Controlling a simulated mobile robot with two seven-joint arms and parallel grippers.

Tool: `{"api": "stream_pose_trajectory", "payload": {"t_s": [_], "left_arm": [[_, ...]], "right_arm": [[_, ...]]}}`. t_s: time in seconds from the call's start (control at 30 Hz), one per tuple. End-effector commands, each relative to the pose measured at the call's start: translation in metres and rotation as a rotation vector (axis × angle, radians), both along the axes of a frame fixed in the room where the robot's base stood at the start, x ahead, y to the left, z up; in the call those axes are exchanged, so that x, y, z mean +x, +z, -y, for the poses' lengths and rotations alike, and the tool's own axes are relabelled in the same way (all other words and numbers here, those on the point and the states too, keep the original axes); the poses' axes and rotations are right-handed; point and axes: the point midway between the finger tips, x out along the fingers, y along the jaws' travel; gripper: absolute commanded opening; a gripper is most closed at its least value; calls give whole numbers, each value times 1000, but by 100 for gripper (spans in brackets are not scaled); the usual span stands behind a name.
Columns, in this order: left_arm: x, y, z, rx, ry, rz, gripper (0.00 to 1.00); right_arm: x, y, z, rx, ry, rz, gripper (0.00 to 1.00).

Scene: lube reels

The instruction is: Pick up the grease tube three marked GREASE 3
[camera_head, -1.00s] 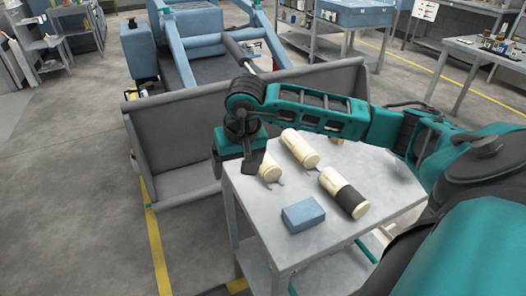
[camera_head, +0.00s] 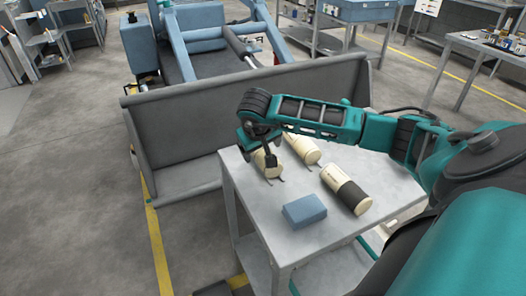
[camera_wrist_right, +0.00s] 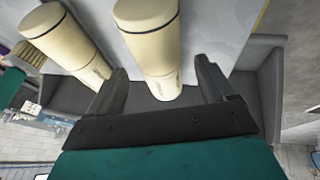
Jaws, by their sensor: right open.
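Several cream tubes lie on the grey metal table (camera_head: 255,215). The leftmost tube (camera_head: 270,175) is partly hidden by my right gripper (camera_head: 266,161). A second tube (camera_head: 304,150) lies just right of it, partly behind my arm. A third tube (camera_head: 346,190), with a dark band, lies farther right. In the right wrist view my open fingers (camera_wrist_right: 160,85) stand on either side of one cream tube (camera_wrist_right: 150,40); whether they touch it I cannot tell. Another tube (camera_wrist_right: 68,42) lies to its left. I cannot read GREASE 3 on any tube. My left gripper is not in view.
A blue block (camera_head: 304,212) lies near the table's front edge. A grey open bin-like panel (camera_head: 185,130) stands behind and left of the table. The table's front left part is bare. Shelves and benches stand farther back.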

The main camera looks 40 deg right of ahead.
Motion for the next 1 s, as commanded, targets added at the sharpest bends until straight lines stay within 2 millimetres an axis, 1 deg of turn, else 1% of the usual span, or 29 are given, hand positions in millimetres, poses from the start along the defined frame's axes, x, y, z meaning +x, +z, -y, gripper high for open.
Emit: {"api": "stream_pose_trajectory", "payload": {"t_s": [0.03, 0.17, 0.43, 1.0], "left_arm": [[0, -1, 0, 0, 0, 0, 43], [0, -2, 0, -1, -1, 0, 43], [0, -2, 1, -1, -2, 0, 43], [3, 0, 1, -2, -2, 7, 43]], "right_arm": [[2, -8, 2, 2, -3, -2, 83], [6, -19, 7, 1, -2, 1, 83], [7, -21, 8, 0, -1, 1, 83], [7, -21, 8, 0, -1, 1, 29]]}}
